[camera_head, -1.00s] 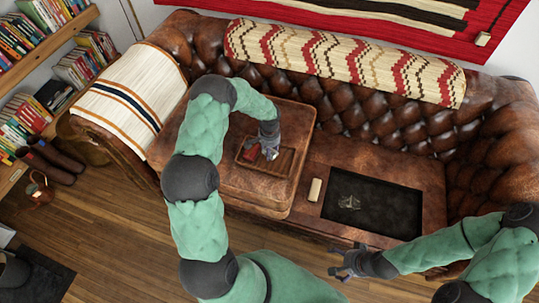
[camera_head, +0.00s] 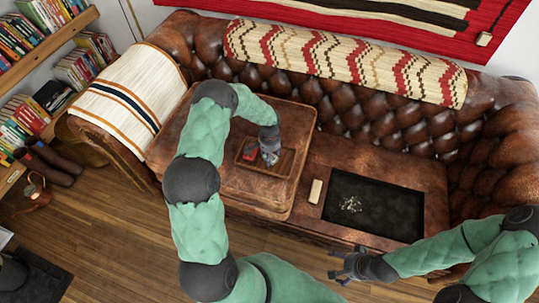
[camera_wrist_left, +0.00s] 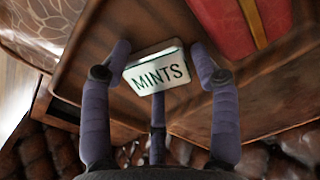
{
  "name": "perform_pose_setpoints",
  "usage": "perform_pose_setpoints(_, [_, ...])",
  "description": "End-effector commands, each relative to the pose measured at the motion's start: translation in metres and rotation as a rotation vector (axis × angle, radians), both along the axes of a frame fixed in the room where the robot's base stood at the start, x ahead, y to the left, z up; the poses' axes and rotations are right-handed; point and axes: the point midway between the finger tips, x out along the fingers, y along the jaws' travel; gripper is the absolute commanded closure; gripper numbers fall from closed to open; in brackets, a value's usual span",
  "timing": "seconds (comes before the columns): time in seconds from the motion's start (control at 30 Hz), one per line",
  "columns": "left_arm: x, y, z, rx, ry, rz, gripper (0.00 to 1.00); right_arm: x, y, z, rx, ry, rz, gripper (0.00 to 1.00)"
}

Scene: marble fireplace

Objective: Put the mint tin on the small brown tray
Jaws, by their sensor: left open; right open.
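The mint tin (camera_wrist_left: 157,72) is small and pale with "MINTS" on its lid. It lies on the small brown tray (camera_wrist_left: 90,72), between the spread fingers of my left gripper (camera_wrist_left: 160,68). That gripper is open around it. In the head view, my left gripper (camera_head: 269,153) is over the brown tray (camera_head: 286,164) and hides most of the tin. My right gripper (camera_head: 345,265) is open and empty, in front of the sofa, away from the tray.
A red box with a gold band (camera_wrist_left: 222,28) lies in the tray beside the tin. A cream block (camera_head: 315,191) and a dark panel or tray (camera_head: 385,215) are on the leather seat to the right. The sofa's tufted back (camera_head: 350,110) rises behind.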

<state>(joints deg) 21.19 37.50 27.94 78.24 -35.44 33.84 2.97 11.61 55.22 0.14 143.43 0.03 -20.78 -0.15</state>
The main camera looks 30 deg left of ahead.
Motion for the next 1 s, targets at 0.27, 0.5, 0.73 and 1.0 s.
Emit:
perform_pose_setpoints(0.27, [0.001,0.001,0.041,0.002,-0.003,0.001,0.39,0.000,0.000,0.019,0.000,0.000,0.000,0.10])
perform_pose_setpoints(0.5, [0.001,0.000,0.089,0.001,-0.003,0.000,0.39,0.000,0.000,0.037,0.000,0.000,0.000,0.10])
perform_pose_setpoints(0.73, [0.000,0.000,0.116,0.000,-0.001,0.001,0.39,0.000,0.000,0.045,0.000,0.000,0.000,0.10])
perform_pose_setpoints(1.0, [-0.016,-0.039,0.098,-0.072,0.000,-0.005,0.39,0.000,0.000,0.047,0.000,0.000,0.000,0.10])
